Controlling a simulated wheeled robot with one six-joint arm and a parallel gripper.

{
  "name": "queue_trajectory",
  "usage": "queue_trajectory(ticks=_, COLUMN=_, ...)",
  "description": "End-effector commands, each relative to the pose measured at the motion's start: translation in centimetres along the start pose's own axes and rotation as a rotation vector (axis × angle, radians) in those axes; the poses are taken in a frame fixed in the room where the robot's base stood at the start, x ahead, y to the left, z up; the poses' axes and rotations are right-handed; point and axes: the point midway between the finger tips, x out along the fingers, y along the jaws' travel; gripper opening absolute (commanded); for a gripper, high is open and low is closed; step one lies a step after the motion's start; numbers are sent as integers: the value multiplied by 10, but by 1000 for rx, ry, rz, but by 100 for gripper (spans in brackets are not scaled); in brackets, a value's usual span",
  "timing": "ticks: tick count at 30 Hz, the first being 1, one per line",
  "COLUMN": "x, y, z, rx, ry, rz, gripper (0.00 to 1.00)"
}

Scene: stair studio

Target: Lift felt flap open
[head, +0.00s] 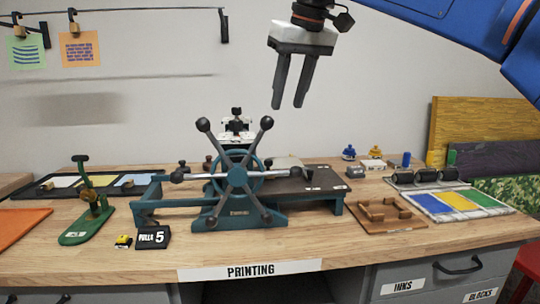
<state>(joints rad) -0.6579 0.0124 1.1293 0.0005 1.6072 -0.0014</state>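A teal press with a large spoked hand wheel (238,172) stands on the wooden bench. Its dark flat bed (290,184) extends to the right of the wheel. A pale greyish piece (287,162) shows behind the wheel at the bed's back edge; I cannot tell whether it is the felt flap, and the wheel and its handles hide part of that area. My gripper (288,106) hangs fingers down in the air above the press. Its two dark fingers are apart with nothing between them, and it touches nothing.
A green hand tool (88,212) and a black "PULLS 5" sign (153,238) are at left. A brown wooden tray (385,216) and a colored ink slab (458,202) lie at right. Boards (480,120) lean at the back right. The front bench strip is mostly clear.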

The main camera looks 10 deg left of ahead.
Motion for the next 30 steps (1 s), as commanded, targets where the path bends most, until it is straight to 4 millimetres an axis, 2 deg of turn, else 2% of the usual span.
queue_trajectory(ticks=5, x=1, y=-9, z=-8, rx=-14, ry=-1, rz=-6, gripper=37)
queue_trajectory(ticks=10, x=19, y=-8, z=-7, rx=-13, ry=-3, rz=-5, gripper=37)
queue_trajectory(ticks=30, x=136, y=-8, z=-7, rx=-12, ry=-3, rz=-5, gripper=37)
